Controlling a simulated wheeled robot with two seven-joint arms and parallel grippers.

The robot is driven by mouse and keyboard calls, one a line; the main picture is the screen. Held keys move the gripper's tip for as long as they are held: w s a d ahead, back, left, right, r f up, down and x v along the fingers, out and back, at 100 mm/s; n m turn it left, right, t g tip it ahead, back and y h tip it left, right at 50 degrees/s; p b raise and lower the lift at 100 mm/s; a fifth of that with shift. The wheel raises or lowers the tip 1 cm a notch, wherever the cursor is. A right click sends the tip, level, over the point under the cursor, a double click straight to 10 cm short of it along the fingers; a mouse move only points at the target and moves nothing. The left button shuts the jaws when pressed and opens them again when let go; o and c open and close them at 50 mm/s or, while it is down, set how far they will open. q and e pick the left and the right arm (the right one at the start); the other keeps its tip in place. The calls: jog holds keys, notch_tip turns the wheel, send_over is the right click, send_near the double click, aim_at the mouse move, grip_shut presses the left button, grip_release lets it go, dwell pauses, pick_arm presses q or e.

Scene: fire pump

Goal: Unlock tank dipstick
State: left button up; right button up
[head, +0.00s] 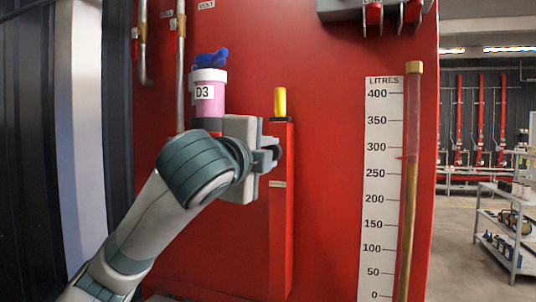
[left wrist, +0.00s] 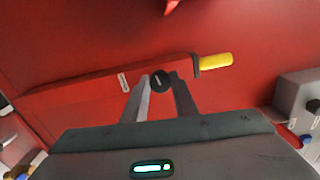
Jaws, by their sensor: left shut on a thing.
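The dipstick has a yellow handle (head: 280,101) standing upright out of a dark collar at the top of a narrow red housing (head: 281,220) on the red tank. In the left wrist view, the yellow handle (left wrist: 216,61) lies at the right end of the housing (left wrist: 90,84). A round black knob (left wrist: 160,80) sits on the housing near the collar. My left gripper (head: 272,156) is at the housing just below the collar. In the left wrist view, its two fingertips (left wrist: 161,82) close on opposite sides of the knob. My right gripper is in neither view.
A white litre scale (head: 380,190) and an upright sight tube (head: 411,170) are to the right. Red levers hang at the top. Shelving (head: 500,235) stands far right.

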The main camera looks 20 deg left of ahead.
pick_arm(q)
jog(key=o, duration=1)
jog(key=shift+o, duration=0.2)
jog(key=s+b, duration=0.7)
jog(key=s, duration=1)
jog(key=shift+s+a, duration=0.2)
jog(key=shift+a, duration=0.15)
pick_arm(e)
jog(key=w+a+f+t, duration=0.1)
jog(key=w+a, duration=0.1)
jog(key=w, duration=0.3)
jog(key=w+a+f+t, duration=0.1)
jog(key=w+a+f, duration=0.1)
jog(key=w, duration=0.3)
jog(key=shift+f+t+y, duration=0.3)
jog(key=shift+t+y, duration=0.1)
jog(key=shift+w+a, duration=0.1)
